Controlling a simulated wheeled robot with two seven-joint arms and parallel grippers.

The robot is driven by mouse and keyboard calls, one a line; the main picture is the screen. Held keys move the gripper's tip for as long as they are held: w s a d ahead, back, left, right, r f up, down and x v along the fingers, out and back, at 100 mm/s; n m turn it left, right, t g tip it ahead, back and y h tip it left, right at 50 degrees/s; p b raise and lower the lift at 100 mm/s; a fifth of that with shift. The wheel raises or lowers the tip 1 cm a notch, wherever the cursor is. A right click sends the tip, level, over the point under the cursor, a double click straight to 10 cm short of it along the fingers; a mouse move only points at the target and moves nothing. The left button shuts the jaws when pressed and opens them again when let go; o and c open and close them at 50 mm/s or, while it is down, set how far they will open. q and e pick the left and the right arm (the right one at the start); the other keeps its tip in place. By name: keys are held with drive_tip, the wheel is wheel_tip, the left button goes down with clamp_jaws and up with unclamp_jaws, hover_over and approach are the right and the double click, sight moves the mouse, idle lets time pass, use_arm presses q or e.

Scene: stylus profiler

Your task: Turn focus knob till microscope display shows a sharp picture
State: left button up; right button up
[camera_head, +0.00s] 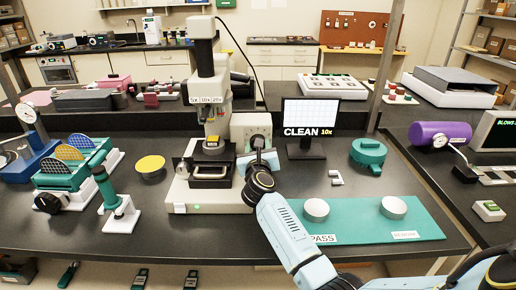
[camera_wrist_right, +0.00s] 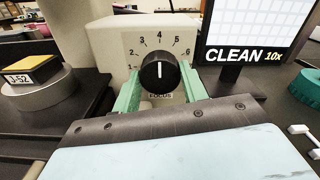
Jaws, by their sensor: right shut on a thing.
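The microscope (camera_head: 207,95) stands at the middle of the black bench. Its focus knob (camera_wrist_right: 158,72) is black, on a cream panel with a numbered dial, and its white mark points up at about 4. My right gripper (camera_wrist_right: 160,92) is shut on the knob, a green finger on each side; in the head view the wrist (camera_head: 260,180) hides most of the knob. The display (camera_head: 311,115) shows a pale grid above "CLEAN 10x"; it also shows in the right wrist view (camera_wrist_right: 262,30), where the grid lines look distinct. My left gripper is not in view.
A dark sample with a yellow top (camera_wrist_right: 32,70) sits on the microscope stage. A teal mat (camera_head: 350,222) with two round silver pieces lies right of my arm. A teal round pot (camera_head: 368,152) stands behind it. A wafer rack (camera_head: 75,170) stands at left.

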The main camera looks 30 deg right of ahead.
drive_tip(key=shift+f, duration=0.1)
idle(0.3)
drive_tip(key=o, duration=1)
drive_tip(key=p+v, duration=0.1)
drive_tip(key=v, duration=1.2)
drive_tip(key=shift+s, duration=0.2)
drive_tip(key=shift+a, duration=0.1)
